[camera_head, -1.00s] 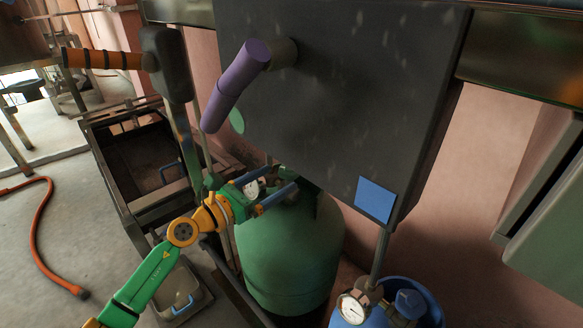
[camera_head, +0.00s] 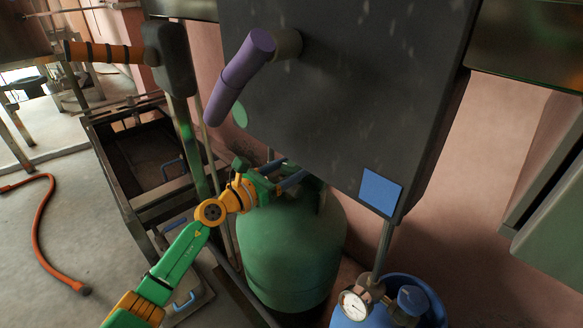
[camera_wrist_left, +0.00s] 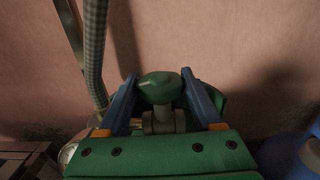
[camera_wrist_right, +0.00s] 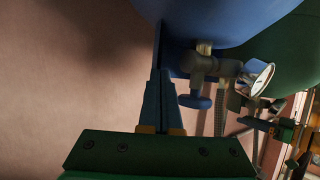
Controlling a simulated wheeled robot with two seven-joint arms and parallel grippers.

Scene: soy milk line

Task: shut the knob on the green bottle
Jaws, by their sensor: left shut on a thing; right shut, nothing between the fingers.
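The green bottle (camera_head: 290,255) stands upright under the dark panel in the head view. Its green knob (camera_wrist_left: 160,88) sits on a grey valve (camera_wrist_left: 160,122) in the left wrist view. My left gripper (camera_head: 292,172) reaches the bottle's top from the left. Its two blue fingers (camera_wrist_left: 159,80) are on either side of the knob, shut on it. In the head view the knob is mostly hidden by the gripper and the panel edge. My right gripper (camera_wrist_right: 160,75) shows only in the right wrist view, shut with its fingers together and empty.
A blue bottle (camera_head: 427,303) with a gauge (camera_head: 353,306) stands right of the green one; its blue knob (camera_wrist_right: 194,101) is near my right fingers. The dark panel (camera_head: 330,90) with a purple handle (camera_head: 238,80) overhangs the bottle. An orange hose (camera_head: 42,230) lies on the floor.

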